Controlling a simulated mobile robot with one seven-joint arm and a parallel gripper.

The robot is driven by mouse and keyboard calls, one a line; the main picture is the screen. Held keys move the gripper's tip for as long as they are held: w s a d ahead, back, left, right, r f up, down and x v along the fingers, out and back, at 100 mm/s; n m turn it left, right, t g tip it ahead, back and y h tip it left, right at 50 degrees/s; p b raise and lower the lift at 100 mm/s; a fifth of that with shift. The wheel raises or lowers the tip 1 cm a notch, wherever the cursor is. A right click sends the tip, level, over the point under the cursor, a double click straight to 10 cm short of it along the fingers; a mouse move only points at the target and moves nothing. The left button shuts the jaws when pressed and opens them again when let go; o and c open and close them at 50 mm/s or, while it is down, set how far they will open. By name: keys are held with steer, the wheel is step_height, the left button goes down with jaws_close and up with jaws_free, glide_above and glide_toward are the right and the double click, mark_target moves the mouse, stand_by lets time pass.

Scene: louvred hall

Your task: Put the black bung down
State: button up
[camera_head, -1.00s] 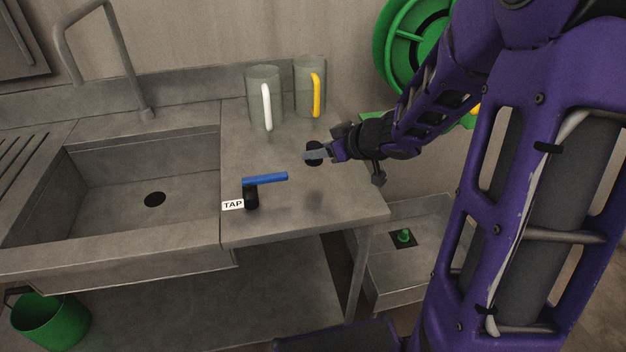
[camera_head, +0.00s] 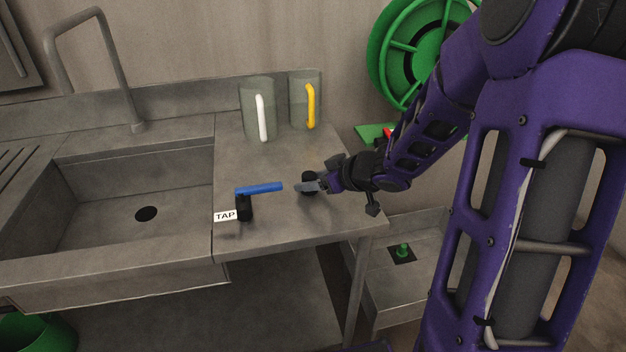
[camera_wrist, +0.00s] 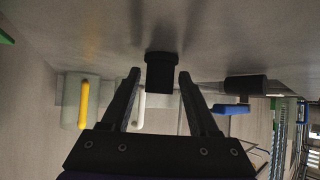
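The black bung (camera_head: 309,177) is on the steel worktop (camera_head: 285,225), right of the blue-handled tap. In the wrist view the bung (camera_wrist: 161,74) appears upright, its wide end against the worktop, which fills the top of that picture. My gripper (camera_head: 309,187) is low over the worktop, reaching in from the right. In the wrist view the gripper (camera_wrist: 159,73) is open, its two dark fingertips on either side of the bung with a narrow gap at each side. In the head view a finger partly hides the bung.
The tap with a blue lever (camera_head: 259,188) and a TAP label is close left of the bung. Two grey jugs, one white-handled (camera_head: 258,108) and one yellow-handled (camera_head: 304,99), stand behind. The sink (camera_head: 110,200) is left. A low basin (camera_head: 400,285) lies beyond the worktop's right edge.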

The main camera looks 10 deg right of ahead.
steer(key=shift+o, duration=0.2)
steer(key=shift+r, duration=0.1)
steer(key=shift+s+d+r, duration=0.1)
steer(key=shift+r, duration=0.15)
steer(key=p+v, duration=0.5)
steer(key=v, duration=0.6)
steer(key=shift+s, duration=0.25)
steer(key=shift+d+r, duration=0.15)
steer(key=shift+d, duration=0.05)
